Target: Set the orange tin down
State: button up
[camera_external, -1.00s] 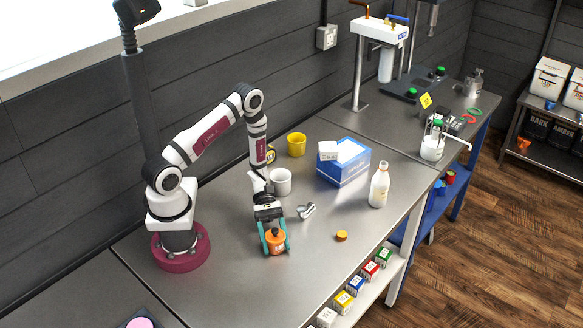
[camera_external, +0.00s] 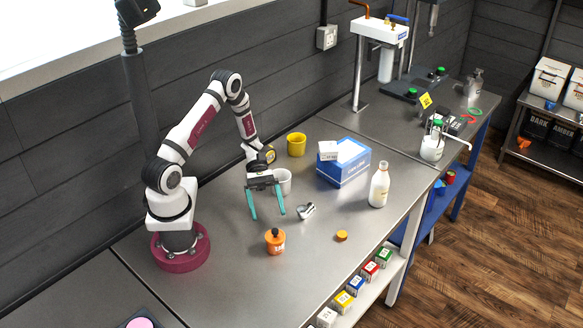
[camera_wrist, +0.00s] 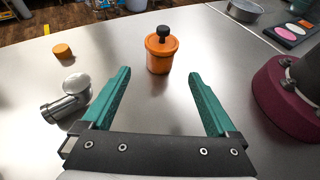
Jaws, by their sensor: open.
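My gripper (camera_external: 267,216) is open and empty, raised above the bench and set back from the tin. In the wrist view its two teal fingers (camera_wrist: 158,75) are spread wide with bare bench between them.
A metal fitting (camera_external: 306,211) lies right of the gripper. A white mug (camera_external: 284,188) and yellow pot (camera_external: 296,144) stand behind. A blue box (camera_external: 345,170), white bottle (camera_external: 379,186) and orange cap (camera_external: 341,236) are further right. The bench left of the tin is clear.

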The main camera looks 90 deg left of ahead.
jog(key=shift+s+a+r, duration=0.15)
jog(key=shift+a+r, duration=0.15)
jog(key=shift+a, duration=0.1)
jog(key=s+d+r+m+g+y, duration=0.1)
jog(key=s+d+r+m+y, duration=0.2)
jog(key=m, duration=1)
jog(key=s+d+r+m+g+y, duration=0.1)
jog(key=s+d+r+m+y, duration=0.2)
jog(key=s+r+m+y, duration=0.6)
notch_tip(320, 180, up, 5)
jog(key=m+y, duration=0.3)
jog(key=shift+s+d+r+m+g, duration=0.2)
jog(key=shift+s+d+m+g, duration=0.1)
jog(key=shift+m+g, duration=0.1)
